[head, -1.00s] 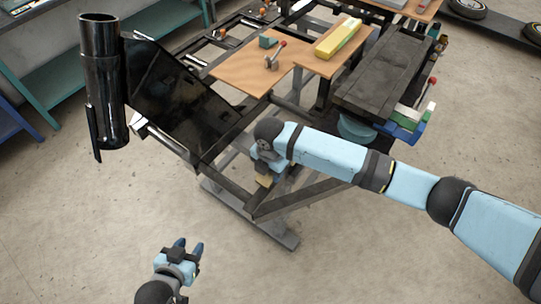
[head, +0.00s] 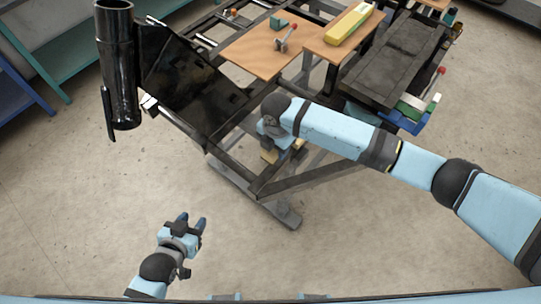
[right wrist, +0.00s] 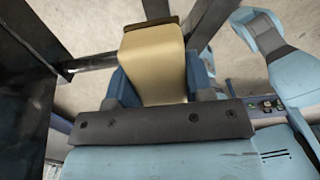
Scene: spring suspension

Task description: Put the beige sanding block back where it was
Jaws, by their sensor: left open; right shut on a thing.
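The beige sanding block (right wrist: 155,62) is between the blue fingers of my right gripper (right wrist: 163,85) in the right wrist view. In the head view a small part of the block (head: 268,156) shows below my right gripper (head: 278,143), by the black metal frame. The gripper is shut on it. My left gripper (head: 190,225) is open and empty, low over the bare floor in the head view. I cannot tell whether the block touches anything beneath it.
A black frame (head: 258,185) with a dark plate and upright tube (head: 118,70) stands around my right gripper. Wooden boards (head: 262,55) hold a red-knobbed clamp (head: 287,38), a green block (head: 279,23) and a yellow block (head: 349,24). A dark slab (head: 395,60) lies right. Floor at front is clear.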

